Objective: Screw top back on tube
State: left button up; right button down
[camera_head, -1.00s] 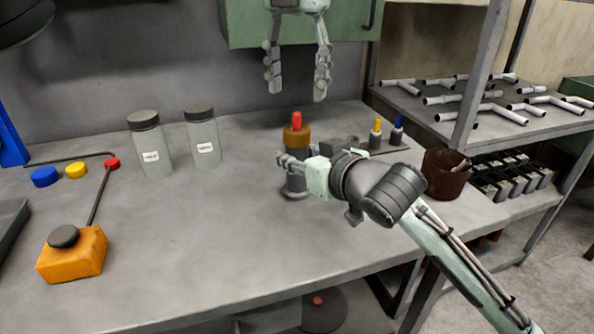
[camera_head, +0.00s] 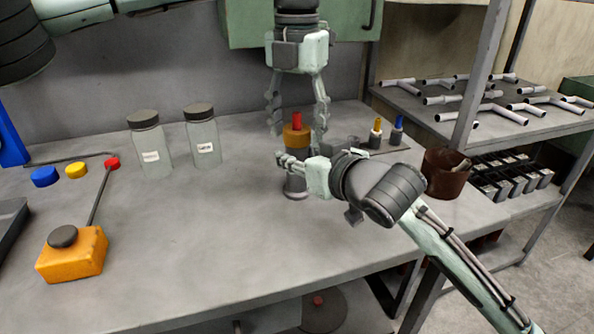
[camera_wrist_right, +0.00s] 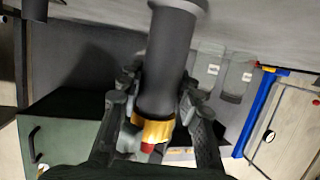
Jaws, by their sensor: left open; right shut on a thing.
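The dark tube (camera_head: 295,188) stands upright on the bench, its flared base on the surface. Its orange top (camera_head: 290,139) with a red tip (camera_head: 297,120) sits at the upper end; I cannot tell how tightly. My right gripper (camera_head: 287,163) is shut around the tube's body below the top. In the right wrist view the tube (camera_wrist_right: 164,75) is upside down between the fingers, with the orange top (camera_wrist_right: 153,129) showing. My left gripper (camera_head: 298,128) points down from above, open, its fingers on either side of the top. Contact with it is not clear.
Two lidded jars (camera_head: 203,140) stand left of the tube. Small yellow-tipped (camera_head: 376,132) and blue-tipped (camera_head: 397,131) bottles stand to its right, near a brown cup (camera_head: 443,176). An orange block with a lever (camera_head: 75,256) is front left. The front middle bench is clear.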

pick_arm(q)
jog(key=c, duration=1.2)
jog(key=o, duration=1.4)
jog(key=shift+c, duration=0.2)
jog(key=shift+r, duration=0.15)
notch_tip(320, 180, up, 12)
jog(key=shift+f, duration=0.1)
pick_arm(e)
jog(key=c, duration=1)
grip_release()
jog(key=shift+s, duration=0.1)
